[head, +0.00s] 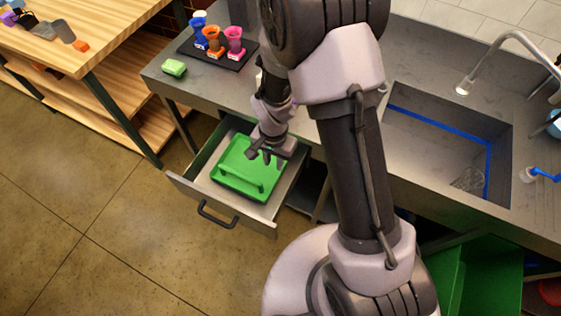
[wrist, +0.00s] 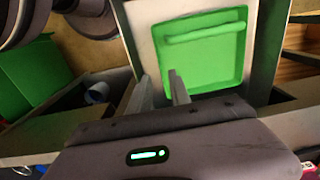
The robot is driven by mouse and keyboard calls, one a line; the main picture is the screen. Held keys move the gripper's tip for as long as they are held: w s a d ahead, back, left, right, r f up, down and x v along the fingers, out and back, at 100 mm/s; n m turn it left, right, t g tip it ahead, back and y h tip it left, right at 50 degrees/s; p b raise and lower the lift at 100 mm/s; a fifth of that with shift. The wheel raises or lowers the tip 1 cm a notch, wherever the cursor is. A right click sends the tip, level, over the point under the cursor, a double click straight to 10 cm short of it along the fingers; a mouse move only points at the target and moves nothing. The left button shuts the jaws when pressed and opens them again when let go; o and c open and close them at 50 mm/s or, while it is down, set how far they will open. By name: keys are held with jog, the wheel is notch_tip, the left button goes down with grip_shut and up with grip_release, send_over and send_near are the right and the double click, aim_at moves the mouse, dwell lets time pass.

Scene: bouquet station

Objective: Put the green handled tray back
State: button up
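The green handled tray (head: 240,186) lies inside the pulled-out drawer (head: 199,180) under the counter. Its raised bar handle is along the side nearer the drawer's front in the head view. The tray also shows in the wrist view (wrist: 222,66), with the handle (wrist: 205,27) at the far side, away from my fingers. My gripper (head: 258,154) is over the tray's rear part, near the counter edge. In the wrist view my gripper (wrist: 161,82) has its two fingers apart with nothing between them. Whether the fingertips touch the tray is not clear.
The drawer's front panel has a dark handle (head: 217,214). A sink (head: 440,145) is right. Open floor (head: 110,240) lies left of the drawer.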

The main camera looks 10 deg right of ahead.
notch_tip(320, 180, up, 14)
jog(key=d+t, duration=0.2)
jog(key=s+d+r+n+t+y, duration=0.1)
jog(key=s+r+n+t, duration=0.2)
jog(key=s+r, duration=1.2)
notch_tip(320, 180, up, 2)
jog(key=shift+r+t+y, duration=0.25)
jog(key=shift+t+y, duration=0.05)
jog(key=shift+y, duration=0.1)
notch_tip(320, 180, down, 6)
jog(key=b, duration=0.6)
jog(key=shift+f, duration=0.15)
jog(key=shift+c, duration=0.2)
